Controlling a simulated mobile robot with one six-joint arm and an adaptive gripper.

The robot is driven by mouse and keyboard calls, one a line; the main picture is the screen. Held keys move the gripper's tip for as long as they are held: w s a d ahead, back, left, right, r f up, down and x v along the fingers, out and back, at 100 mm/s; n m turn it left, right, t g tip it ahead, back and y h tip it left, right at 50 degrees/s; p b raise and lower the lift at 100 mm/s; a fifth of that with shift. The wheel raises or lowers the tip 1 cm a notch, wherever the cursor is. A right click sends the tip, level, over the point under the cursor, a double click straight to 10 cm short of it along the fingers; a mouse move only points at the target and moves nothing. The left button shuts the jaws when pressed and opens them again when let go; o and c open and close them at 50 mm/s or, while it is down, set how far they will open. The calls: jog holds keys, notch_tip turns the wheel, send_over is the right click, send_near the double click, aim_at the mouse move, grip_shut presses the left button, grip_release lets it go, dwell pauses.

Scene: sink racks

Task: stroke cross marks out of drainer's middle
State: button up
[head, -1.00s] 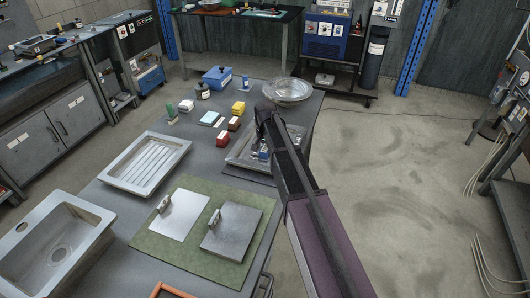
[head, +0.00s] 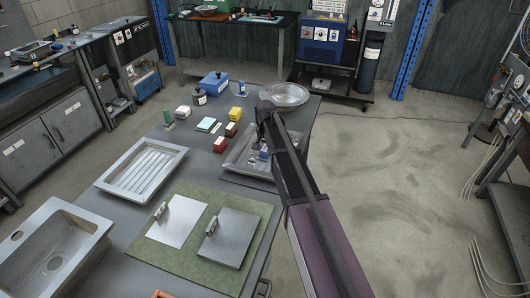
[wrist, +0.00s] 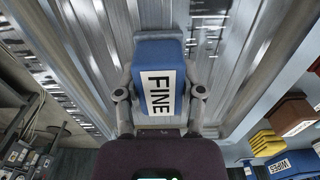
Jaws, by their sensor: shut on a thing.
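My gripper (wrist: 160,95) is shut on a blue block (wrist: 158,48) with a white label reading FINE. A ridged metal drainer (wrist: 108,45) fills much of the wrist view behind the block. Short dark streaks cross its ridges at the lower left and the upper right; the block hides the part between. In the head view my gripper (head: 263,146) is over the metal drainer (head: 238,160) at the right edge of the table, and my arm hides part of it. I cannot tell whether the block touches the metal.
Another ridged drainer (head: 127,187) lies to the left. A green mat (head: 190,258) with two metal plates and a sink (head: 35,260) are nearer.

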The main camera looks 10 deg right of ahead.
aim_at(262, 163)
jog(key=shift+w, duration=0.1)
jog(key=shift+w+d, duration=0.4)
jog(key=shift+w, duration=0.35)
jog(key=shift+w+d, duration=0.4)
jog(key=shift+w, duration=0.3)
jog(key=shift+w, duration=0.1)
jog(key=shift+s+a, duration=0.4)
jog(key=shift+s, duration=0.45)
jog(key=shift+s+a, duration=0.4)
jog(key=shift+s, duration=0.45)
jog(key=shift+s+a, duration=0.4)
jog(key=shift+s, duration=0.45)
jog(key=shift+s+a, duration=0.35)
jog(key=shift+s, duration=0.5)
